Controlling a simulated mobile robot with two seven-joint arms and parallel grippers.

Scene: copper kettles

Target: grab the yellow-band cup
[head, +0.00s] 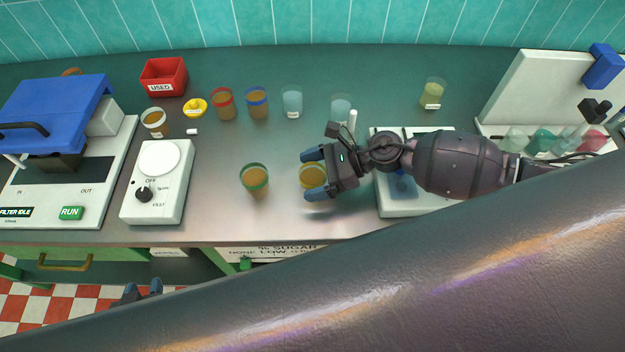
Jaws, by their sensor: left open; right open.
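A cup with a yellow band (311,176) and amber-brown contents stands on the dark counter, left of the white device at the centre right. My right gripper (308,174) comes in from the right. It is open, with one blue fingertip behind the cup and one in front of it, so the cup is between the fingers. I cannot tell whether they touch it. The gripper hides the cup's right side. My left gripper (138,291) is low at the left, in front of the counter, open and empty, and mostly hidden by a large dark arm link.
A green-band cup (254,180) stands just left. Red-band (223,104), blue-band (257,103) and white-band (155,122) cups stand farther back, with clear cups (291,101). A white dial box (157,182) and blue-topped machine (58,110) are left. A rack (550,85) stands right.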

